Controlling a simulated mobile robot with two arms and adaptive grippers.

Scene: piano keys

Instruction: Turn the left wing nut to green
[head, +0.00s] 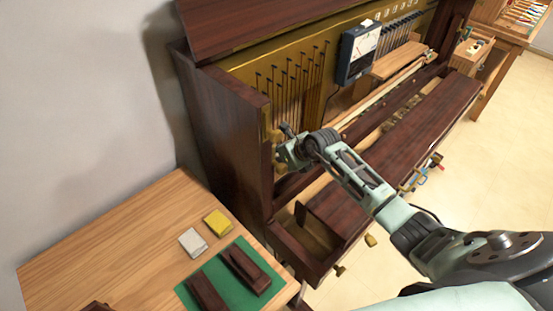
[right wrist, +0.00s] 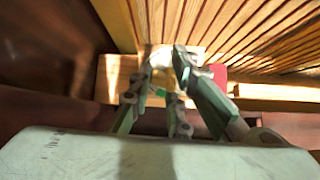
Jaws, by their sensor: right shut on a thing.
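The right arm reaches into the left end of the open piano. My right gripper (head: 288,150) is at the inner left side, beside brass-coloured parts (head: 277,136). In the right wrist view the fingers (right wrist: 165,75) are closed around a small pale, brightly lit piece, which appears to be the left wing nut (right wrist: 162,58). The fingers hide most of it, so its angle cannot be told. A small green mark (right wrist: 160,93) shows between the fingers, and a red mark (right wrist: 218,74) lies to their right. My left gripper is out of view.
The dark wooden piano case (head: 225,140) stands close on the left. A meter (head: 360,50) sits on its frame. A wooden table (head: 125,240) in front holds a green mat (head: 226,282), dark blocks, a yellow block (head: 217,222) and a grey block (head: 193,242).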

